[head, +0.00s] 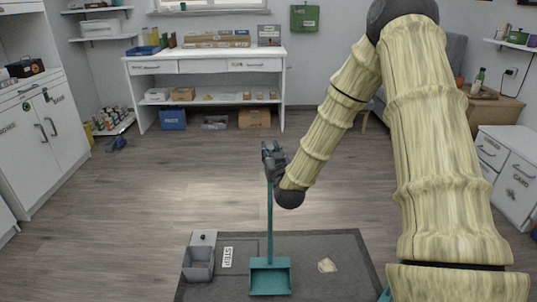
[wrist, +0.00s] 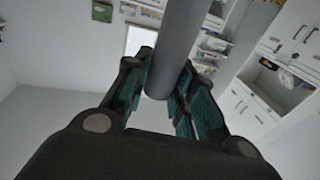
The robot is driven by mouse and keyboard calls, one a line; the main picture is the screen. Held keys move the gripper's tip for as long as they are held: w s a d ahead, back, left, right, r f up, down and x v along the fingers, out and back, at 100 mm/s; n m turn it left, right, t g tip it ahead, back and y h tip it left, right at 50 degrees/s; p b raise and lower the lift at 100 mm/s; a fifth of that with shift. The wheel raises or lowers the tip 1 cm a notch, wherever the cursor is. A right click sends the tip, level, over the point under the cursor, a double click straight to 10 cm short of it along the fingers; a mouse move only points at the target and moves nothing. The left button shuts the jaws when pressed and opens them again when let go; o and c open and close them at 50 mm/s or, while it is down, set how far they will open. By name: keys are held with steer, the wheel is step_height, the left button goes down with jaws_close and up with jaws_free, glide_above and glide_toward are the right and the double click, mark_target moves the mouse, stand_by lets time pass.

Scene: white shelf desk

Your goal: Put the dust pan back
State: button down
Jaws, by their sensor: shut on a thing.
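The teal dust pan (head: 270,280) is upright, with its long thin handle rising from the scoop. My gripper (head: 271,155) is shut on the upper part of the handle. In the wrist view, the handle (wrist: 180,45) passes as a grey pole between the two fingers of my gripper (wrist: 160,85). The scoop is over the dark grey mat (head: 325,290); I cannot tell whether it touches the mat or hangs just above it.
A grey open bin (head: 198,266) is left of the scoop, beside a STEP label (head: 228,257). A tan patch (head: 327,265) lies on the mat. A white shelf desk (head: 205,70) stands at the back, white cabinets (head: 40,125) at left. The middle floor is clear.

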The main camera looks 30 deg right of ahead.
steer(key=w+d+f+b, duration=0.3)
steer(key=w+d+f, duration=0.1)
steer(key=w, duration=0.5)
steer(key=shift+d+f, duration=0.15)
steer(key=shift+d, duration=0.35)
steer(key=shift+f, duration=0.15)
steer(key=c, duration=1.2)
jaws_free()
